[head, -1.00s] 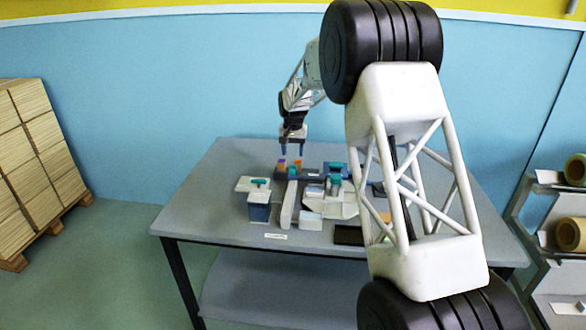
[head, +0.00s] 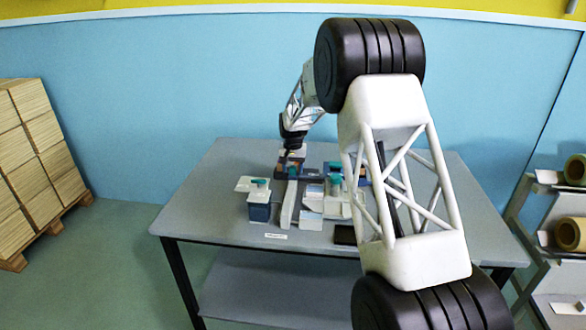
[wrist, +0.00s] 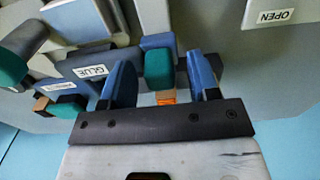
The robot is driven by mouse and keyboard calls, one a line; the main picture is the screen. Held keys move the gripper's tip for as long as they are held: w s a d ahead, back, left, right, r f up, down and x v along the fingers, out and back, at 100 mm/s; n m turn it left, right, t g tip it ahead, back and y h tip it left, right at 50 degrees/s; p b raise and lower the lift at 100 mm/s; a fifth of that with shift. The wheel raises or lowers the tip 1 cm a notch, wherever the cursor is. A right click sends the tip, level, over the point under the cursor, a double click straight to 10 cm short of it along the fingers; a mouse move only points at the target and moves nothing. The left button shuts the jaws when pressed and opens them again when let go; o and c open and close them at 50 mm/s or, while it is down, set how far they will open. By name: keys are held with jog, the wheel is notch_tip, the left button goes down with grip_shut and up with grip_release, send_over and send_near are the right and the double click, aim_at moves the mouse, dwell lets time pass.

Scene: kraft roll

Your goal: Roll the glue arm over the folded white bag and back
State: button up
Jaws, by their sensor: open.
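My gripper (wrist: 160,72) is open, with its two blue fingers on either side of a teal grip (wrist: 158,62); I cannot tell whether they touch it. An orange piece (wrist: 166,97) shows just below the grip. A dark bar labelled GLUE (wrist: 76,64) lies beside the left finger. In the head view, my gripper (head: 290,160) is low at the back of the bench fixture, partly hiding the parts there. Pale flat pieces (head: 311,203) lie in the middle of the fixture; I cannot tell which is the folded white bag.
A grey table (head: 200,208) carries the fixture. A blue box (head: 259,212) with a white top stands at its left, beside a long pale bar (head: 288,205). A plate labelled OPEN (wrist: 267,17) is at the wrist view's upper right. The table's left side is clear.

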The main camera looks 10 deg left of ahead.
grip_shut()
dwell(0.4)
jog(key=shift+s, duration=0.1)
jog(key=s, duration=1.9)
grip_release()
jog(key=shift+r, duration=0.1)
